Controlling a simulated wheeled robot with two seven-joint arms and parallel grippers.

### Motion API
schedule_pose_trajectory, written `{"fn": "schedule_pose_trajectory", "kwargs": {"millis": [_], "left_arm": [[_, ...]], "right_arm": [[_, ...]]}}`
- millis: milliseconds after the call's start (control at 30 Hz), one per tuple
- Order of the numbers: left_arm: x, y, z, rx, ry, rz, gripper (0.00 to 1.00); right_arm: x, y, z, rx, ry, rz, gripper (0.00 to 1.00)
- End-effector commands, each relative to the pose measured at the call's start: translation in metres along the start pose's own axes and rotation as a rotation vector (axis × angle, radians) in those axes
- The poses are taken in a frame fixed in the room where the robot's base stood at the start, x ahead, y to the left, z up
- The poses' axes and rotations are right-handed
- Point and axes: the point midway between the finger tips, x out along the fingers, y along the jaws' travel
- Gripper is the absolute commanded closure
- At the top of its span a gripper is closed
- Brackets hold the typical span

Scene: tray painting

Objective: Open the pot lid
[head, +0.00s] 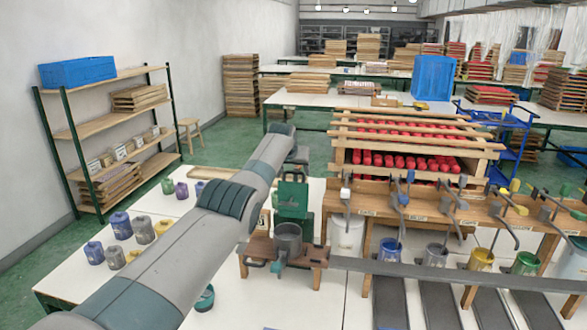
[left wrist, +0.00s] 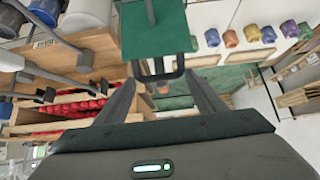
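The pot (head: 288,240) is a grey cylinder on a small wooden stand on the white table in the head view. A green lid (head: 292,197) stands raised behind the pot's rim, and the pot's top looks uncovered. In the left wrist view the green plate (left wrist: 152,30) of the lid carries a dark loop handle (left wrist: 158,78). My left gripper (left wrist: 160,84) is open, with its two fingers apart on either side of the handle; I see no clear contact. In the head view my left arm reaches over the table and the gripper (head: 297,157) is small, above the lid. My right gripper is not in view.
Lidded paint jars (head: 121,225) stand on the table to the left. A wooden rack (head: 400,200) with hanging ladles and open paint cans (head: 390,250) stands right of the pot. A long grey rail (head: 450,273) runs right from the pot stand. Shelves (head: 110,130) are at far left.

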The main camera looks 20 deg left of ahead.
Motion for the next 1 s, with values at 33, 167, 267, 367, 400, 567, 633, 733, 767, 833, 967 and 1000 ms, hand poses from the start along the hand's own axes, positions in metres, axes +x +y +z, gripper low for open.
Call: {"fn": "schedule_pose_trajectory", "kwargs": {"millis": [33,167,267,367,400,567,633,733,767,833,967,1000], "left_arm": [[-0.0056,0.0012,-0.0107,0.0,0.023,0.003,0.77],[-0.0058,0.0012,-0.011,0.0,0.023,0.003,0.77],[-0.0061,0.0012,-0.0114,0.0,0.024,0.003,0.77],[-0.0059,0.0013,-0.011,0.0,0.023,0.003,0.39],[-0.0054,0.0013,-0.0101,0.001,0.021,0.003,0.29],[-0.0036,0.0007,-0.0069,0.0,0.015,0.002,0.29],[-0.0031,0.0005,-0.0061,0.0,0.013,0.001,0.29],[-0.0026,0.0002,-0.0052,0.0,0.012,0.001,0.29],[-0.0026,0.0002,-0.0051,0.0,0.011,0.001,0.29],[-0.0028,0.0001,-0.0049,0.0,0.011,0.001,0.29],[-0.0044,0.0,-0.0046,0.0,0.01,0.001,0.29],[-0.0051,0.0,-0.0045,0.0,0.01,0.001,0.29]], "right_arm": [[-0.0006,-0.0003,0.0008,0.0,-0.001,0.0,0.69],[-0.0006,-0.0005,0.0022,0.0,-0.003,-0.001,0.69],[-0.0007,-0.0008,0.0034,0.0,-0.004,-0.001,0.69],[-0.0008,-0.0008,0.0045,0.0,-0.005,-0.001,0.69],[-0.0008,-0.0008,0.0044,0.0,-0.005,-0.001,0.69],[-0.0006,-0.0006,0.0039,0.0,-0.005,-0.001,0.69],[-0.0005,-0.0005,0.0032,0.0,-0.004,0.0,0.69],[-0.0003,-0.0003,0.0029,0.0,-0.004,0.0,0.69],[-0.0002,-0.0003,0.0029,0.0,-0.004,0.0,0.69],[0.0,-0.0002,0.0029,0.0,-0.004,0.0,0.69],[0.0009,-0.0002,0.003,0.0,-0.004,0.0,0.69],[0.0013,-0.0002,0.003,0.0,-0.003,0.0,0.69]]}}
